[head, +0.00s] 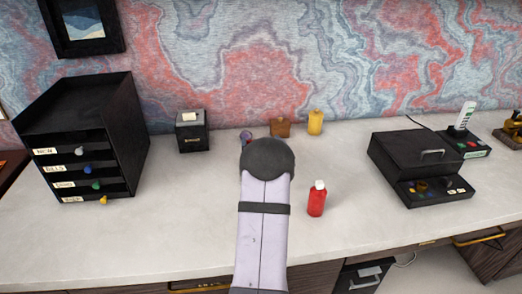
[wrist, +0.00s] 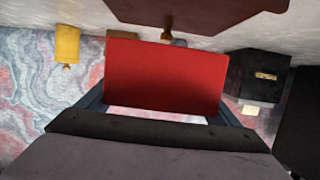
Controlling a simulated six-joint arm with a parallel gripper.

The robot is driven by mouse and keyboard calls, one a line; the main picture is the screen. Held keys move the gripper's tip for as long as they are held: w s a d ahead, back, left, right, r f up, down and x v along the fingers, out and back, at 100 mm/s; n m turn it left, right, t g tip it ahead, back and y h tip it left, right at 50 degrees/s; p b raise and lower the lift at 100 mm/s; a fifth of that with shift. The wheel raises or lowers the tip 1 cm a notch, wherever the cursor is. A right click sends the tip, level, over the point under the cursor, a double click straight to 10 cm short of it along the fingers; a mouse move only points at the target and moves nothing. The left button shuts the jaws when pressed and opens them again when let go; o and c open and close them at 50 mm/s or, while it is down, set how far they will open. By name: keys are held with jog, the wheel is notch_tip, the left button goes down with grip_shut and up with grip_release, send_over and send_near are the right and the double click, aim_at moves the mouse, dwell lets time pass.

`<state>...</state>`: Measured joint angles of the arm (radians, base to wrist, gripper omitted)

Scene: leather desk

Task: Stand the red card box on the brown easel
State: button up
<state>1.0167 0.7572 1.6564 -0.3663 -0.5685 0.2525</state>
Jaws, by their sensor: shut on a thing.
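The red card box (wrist: 165,78) is held between the two blue-grey fingers of my gripper (wrist: 162,108) in the wrist view, its broad red face toward the camera. My gripper is shut on it. A brown object with a small knob, which looks like the brown easel (wrist: 195,14), lies just beyond the box at the top of the wrist view. In the head view the brown easel (head: 280,129) stands near the back wall. There my own arm hides the card box and the gripper. I cannot tell whether box and easel touch.
A yellow bottle (head: 315,122) stands right of the easel, and a black box with a white top (head: 192,131) stands to its left. A red bottle (head: 317,198) is right of my arm. Black drawers (head: 80,138) are at left, a black case (head: 420,165) at right.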

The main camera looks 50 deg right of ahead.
jog(key=shift+f, duration=1.75)
jog(key=shift+f, duration=0.2)
jog(key=o, duration=1.2)
jog(key=shift+r, duration=0.15)
jog(key=b+v, duration=0.1)
jog(key=v, duration=1.1)
